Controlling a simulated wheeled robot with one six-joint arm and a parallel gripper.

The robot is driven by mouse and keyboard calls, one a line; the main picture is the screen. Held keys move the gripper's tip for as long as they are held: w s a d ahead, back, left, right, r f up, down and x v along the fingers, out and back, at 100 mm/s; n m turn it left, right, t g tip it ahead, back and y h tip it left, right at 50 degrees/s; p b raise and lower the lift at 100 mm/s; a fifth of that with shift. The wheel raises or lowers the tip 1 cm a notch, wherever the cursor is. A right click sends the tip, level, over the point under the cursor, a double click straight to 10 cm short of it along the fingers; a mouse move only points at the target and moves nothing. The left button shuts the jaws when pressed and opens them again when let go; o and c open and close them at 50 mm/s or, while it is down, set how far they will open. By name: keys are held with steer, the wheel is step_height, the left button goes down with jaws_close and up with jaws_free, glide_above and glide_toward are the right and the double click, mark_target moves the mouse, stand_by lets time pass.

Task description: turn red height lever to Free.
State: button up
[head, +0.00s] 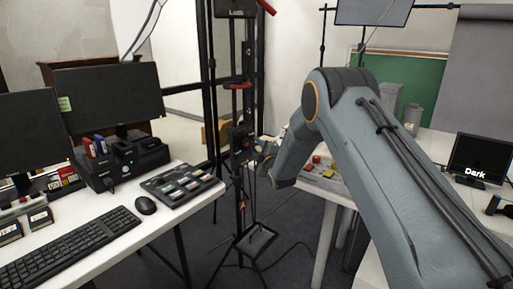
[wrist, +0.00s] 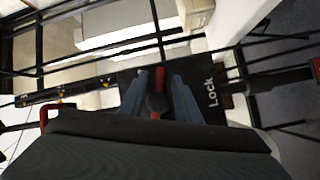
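In the wrist view, the red height lever (wrist: 160,78) stands out from a dark round hub on a black plate (wrist: 232,110). White lettering reading "Lock" (wrist: 212,92) is on the plate, to the right of the lever. No "Free" lettering is visible. My gripper (wrist: 161,80) has its two blue-grey fingers on either side of the lever, with a gap seeming to show on each side. In the head view, my gripper (head: 262,150) is close to the black box (head: 240,138) on the upright stand, and the lever is hard to make out there.
A black column stand (head: 240,190) rises from the floor. To the left is a white desk with monitors (head: 108,95), a keyboard (head: 65,250) and a control pad (head: 182,187). To the right, another table (head: 335,190) bears a panel with red buttons. Cables lie on the floor.

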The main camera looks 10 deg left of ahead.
jaws_close()
steer(key=shift+w+d+r+n+t+y+b, duration=0.15)
steer(key=shift+n+t+y+b, duration=0.2)
steer(key=shift+n+b, duration=0.7)
steer(key=shift+s+a+r+n+t+y+b, duration=0.1)
steer(key=shift+n+t+y+b, duration=0.3)
steer(key=shift+b, duration=0.95)
steer(key=shift+n, duration=0.25)
jaws_free()
steer(key=shift+r, duration=0.1)
